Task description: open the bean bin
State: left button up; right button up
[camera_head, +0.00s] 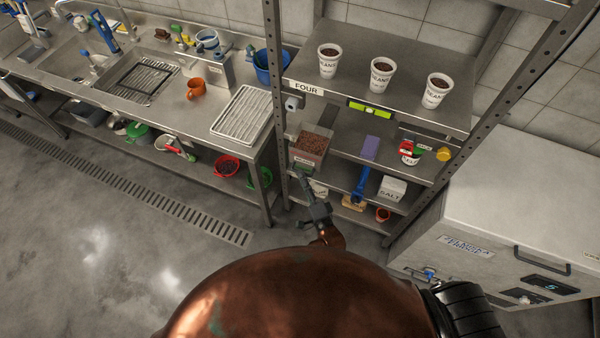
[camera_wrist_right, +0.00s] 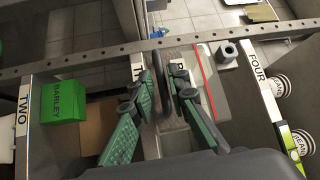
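In the right wrist view, the green-padded fingers of my right gripper (camera_wrist_right: 162,76) are apart. A dark curved bar, perhaps a handle, shows between them; I cannot tell whether they touch it. The state of the bin's lid is unclear. My left gripper is not in view.
Several white BEANS cups, one here (camera_head: 382,75), stand on the rack's upper shelf. A salt box (camera_head: 392,189) and a blue-handled tool (camera_head: 360,185) are lower right. A rack post (camera_head: 278,110) stands left of the bin. A green BARLEY box (camera_wrist_right: 62,101) shows in the wrist view.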

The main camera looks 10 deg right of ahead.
jog(key=v, duration=0.9)
